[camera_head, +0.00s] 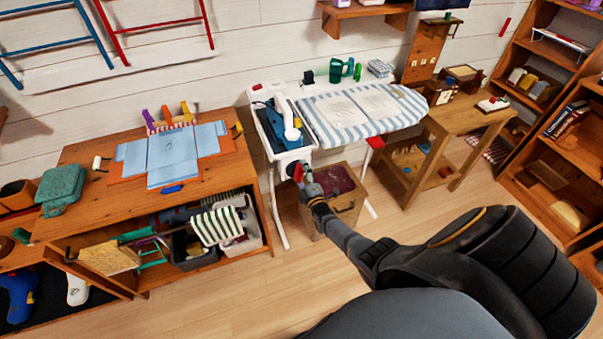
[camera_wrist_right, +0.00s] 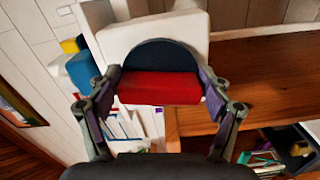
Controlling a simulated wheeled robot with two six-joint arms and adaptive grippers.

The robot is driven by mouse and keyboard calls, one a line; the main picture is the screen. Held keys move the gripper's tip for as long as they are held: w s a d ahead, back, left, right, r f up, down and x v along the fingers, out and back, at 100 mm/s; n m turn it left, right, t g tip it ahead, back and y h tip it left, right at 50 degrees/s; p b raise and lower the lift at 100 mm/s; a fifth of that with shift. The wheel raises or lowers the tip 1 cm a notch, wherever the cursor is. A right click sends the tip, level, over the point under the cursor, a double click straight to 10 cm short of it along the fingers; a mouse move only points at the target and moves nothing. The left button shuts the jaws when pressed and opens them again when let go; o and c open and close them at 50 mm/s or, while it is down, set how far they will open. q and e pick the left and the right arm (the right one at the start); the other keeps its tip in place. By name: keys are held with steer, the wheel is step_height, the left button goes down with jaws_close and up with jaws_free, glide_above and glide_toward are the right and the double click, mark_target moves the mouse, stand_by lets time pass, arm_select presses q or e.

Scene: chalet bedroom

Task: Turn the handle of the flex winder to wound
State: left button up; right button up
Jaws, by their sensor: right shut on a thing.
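The flex winder shows in the right wrist view as a dark blue rounded part (camera_wrist_right: 160,57) on a white housing (camera_wrist_right: 185,30), with a red handle (camera_wrist_right: 158,90) in front. My right gripper (camera_wrist_right: 160,92) is shut on the red handle, one finger on each side. In the head view my right gripper (camera_head: 306,185) is at the front of the white ironing unit (camera_head: 299,156), and a small red part (camera_head: 298,174) shows beside it. The gripper hides much of the winder there, and I cannot read its marked position. My left gripper is out of view.
A striped ironing board (camera_head: 368,109) extends right from the unit. A wooden box (camera_head: 345,205) stands beneath it. A wooden bench (camera_head: 215,170) with blue cloth pieces is at the left, and a wooden table (camera_head: 470,122) is at the right. The floor in front is clear.

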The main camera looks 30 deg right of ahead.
steer(key=n, duration=0.2)
steer(key=r+n, duration=0.1)
steer(key=n, duration=0.1)
steer(key=n+p, duration=0.1)
steer(key=n, duration=0.1)
steer(key=shift+w+d+r, duration=0.1)
steer(key=shift+w+r, duration=0.15)
steer(key=n, duration=0.6)
steer(key=shift+r+n+p, duration=0.15)
steer(key=shift+n+p, duration=0.2)
steer(key=shift+n, duration=0.05)
steer(key=o, duration=1.1)
steer(key=shift+w, duration=0.1)
steer(key=shift+f, duration=0.3)
steer(key=shift+a, duration=0.2)
